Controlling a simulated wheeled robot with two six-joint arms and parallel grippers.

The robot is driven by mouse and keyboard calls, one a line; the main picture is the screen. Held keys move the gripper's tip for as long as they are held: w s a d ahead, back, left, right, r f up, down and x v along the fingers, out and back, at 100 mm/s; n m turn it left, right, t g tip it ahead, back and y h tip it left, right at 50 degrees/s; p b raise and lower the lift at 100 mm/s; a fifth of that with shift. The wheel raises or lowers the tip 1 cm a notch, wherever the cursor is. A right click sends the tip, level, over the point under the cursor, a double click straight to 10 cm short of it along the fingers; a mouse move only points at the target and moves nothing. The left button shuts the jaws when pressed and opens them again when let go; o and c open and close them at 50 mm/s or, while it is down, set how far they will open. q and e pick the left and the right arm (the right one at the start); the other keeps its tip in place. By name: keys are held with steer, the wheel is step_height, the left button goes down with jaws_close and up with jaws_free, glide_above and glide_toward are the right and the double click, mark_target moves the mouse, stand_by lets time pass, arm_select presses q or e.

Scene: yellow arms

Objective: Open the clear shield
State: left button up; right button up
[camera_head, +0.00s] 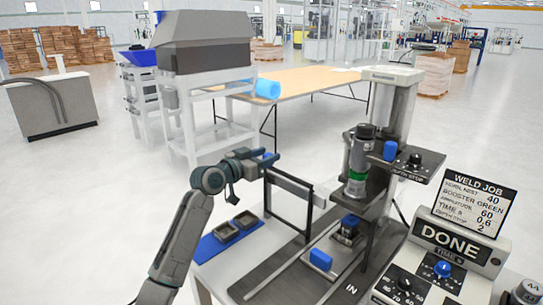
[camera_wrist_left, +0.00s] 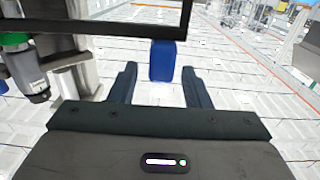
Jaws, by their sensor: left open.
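My left gripper (camera_head: 272,160) is above and just beyond the frame's upper left corner. It is open in the left wrist view (camera_wrist_left: 158,70). A blue block-like piece (camera_wrist_left: 167,60) shows between its fingertips; I cannot tell whether it belongs to the shield or whether the fingers touch it. My right gripper is not in view.
A blue mat (camera_head: 206,248) with two dark trays lies left of the shield. The weld stack (camera_head: 358,165) with its green band stands to the right, by a control panel (camera_head: 445,240) reading DONE. A wooden-topped table (camera_head: 310,80) stands behind, with open floor between.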

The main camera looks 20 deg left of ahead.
arm_select(q)
steer(key=b+v, duration=0.1)
steer(key=v, duration=0.6)
steer(key=shift+s, duration=0.25)
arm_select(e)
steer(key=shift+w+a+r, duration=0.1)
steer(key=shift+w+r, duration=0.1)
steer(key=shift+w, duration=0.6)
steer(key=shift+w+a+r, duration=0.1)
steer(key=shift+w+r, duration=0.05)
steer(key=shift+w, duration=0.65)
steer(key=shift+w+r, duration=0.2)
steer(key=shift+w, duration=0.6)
arm_select(q)
steer(key=shift+a, duration=0.15)
